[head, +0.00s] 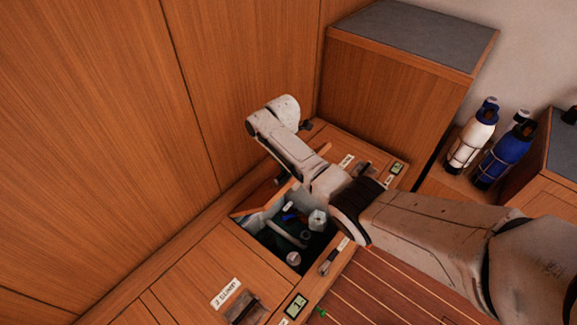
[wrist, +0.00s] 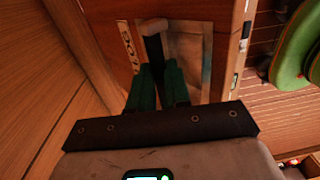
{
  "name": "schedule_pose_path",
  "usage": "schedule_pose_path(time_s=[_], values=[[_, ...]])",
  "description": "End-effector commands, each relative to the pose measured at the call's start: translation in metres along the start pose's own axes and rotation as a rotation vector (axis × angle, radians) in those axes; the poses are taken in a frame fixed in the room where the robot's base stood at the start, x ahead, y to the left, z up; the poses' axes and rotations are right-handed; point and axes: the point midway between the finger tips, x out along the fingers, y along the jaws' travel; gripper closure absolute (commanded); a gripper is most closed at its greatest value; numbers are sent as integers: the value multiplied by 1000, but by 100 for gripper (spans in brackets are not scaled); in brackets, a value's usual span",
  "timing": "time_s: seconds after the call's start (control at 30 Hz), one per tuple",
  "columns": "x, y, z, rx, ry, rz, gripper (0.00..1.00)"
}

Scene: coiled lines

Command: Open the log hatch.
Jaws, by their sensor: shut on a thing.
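In the wrist view my gripper (wrist: 157,68) has its green fingers shut on a dark handle (wrist: 153,48) with a pale end. The handle lies over a paler recessed patch in a wooden panel. A pale label (wrist: 127,47) beside it seems to read LOG. In the head view an open compartment (head: 293,240) shows in the wooden bench. A tilted wooden lid (head: 257,203) seems to stand at its far left edge. My arm hides most of the lid, and my fingers cannot be made out there.
A closed hatch with a label (head: 227,292) lies nearer on the bench. Loose things, including a pale rod (head: 287,233), lie in the compartment. A tall wooden cabinet (head: 395,80) stands behind, with bottles (head: 472,135) to its right. Green rounded things (wrist: 292,50) show in the wrist view.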

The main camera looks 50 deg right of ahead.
Motion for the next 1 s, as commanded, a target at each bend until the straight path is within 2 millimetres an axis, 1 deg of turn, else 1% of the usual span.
schedule_pose_path(time_s=[0.03,0.23,0.27,0.5,0.53,0.9,1.0], values=[[11,2,-7,-5,11,10,100],[12,1,-7,-5,11,9,100],[12,1,-7,-5,11,9,82],[8,2,-5,-3,8,11,59],[7,2,-4,-3,7,12,58],[4,2,-2,0,4,13,58],[-2,2,-2,0,4,14,58]])
